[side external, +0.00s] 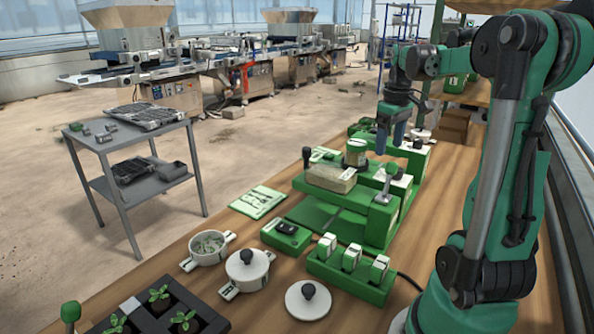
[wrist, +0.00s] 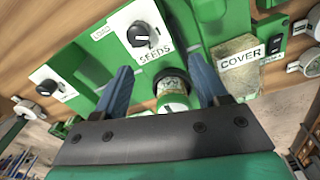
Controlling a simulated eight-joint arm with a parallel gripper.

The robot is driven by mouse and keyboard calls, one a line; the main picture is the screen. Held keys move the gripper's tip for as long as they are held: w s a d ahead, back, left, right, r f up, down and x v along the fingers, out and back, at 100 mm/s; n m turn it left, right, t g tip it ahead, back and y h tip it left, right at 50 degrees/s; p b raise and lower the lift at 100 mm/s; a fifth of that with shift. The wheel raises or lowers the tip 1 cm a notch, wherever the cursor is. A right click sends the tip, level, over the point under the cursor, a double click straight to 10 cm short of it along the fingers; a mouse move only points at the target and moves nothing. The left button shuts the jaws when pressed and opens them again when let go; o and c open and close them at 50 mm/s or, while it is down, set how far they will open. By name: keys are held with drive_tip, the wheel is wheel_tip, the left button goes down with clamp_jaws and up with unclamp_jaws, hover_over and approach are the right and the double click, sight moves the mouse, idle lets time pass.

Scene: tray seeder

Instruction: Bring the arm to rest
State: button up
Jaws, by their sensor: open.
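My gripper (side external: 391,136) is raised over the green seeder machine (side external: 345,213) on the wooden bench. In the wrist view its two blue fingers (wrist: 160,88) are spread apart. A jar with a green band (wrist: 173,88) shows between and beyond the fingers. The same jar (side external: 355,152) stands upright on the machine in the side view, left of the fingers. I cannot tell from these frames whether a finger touches it. Nothing shows held in the gripper.
The machine carries a SEEDS dial (wrist: 142,36) and a COVER block (wrist: 236,62). Two white pots (side external: 247,271), a loose lid (side external: 308,300), a green rack (side external: 347,270) and a seedling tray (side external: 160,306) occupy the bench front. A grey cart (side external: 128,146) stands left of the bench.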

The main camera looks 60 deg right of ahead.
drive_tip(key=w+a+f+n+t, duration=0.1)
drive_tip(key=w+a+t, duration=0.2)
drive_tip(key=a, duration=1.1)
drive_tip(key=w+a+f+n+t, duration=0.2)
drive_tip(key=w+a+t, duration=0.1)
drive_tip(key=a, duration=1.1)
drive_tip(key=shift+w+f+t, duration=0.25)
drive_tip(key=shift+w+t, duration=0.05)
drive_tip(key=shift+t, duration=0.1)
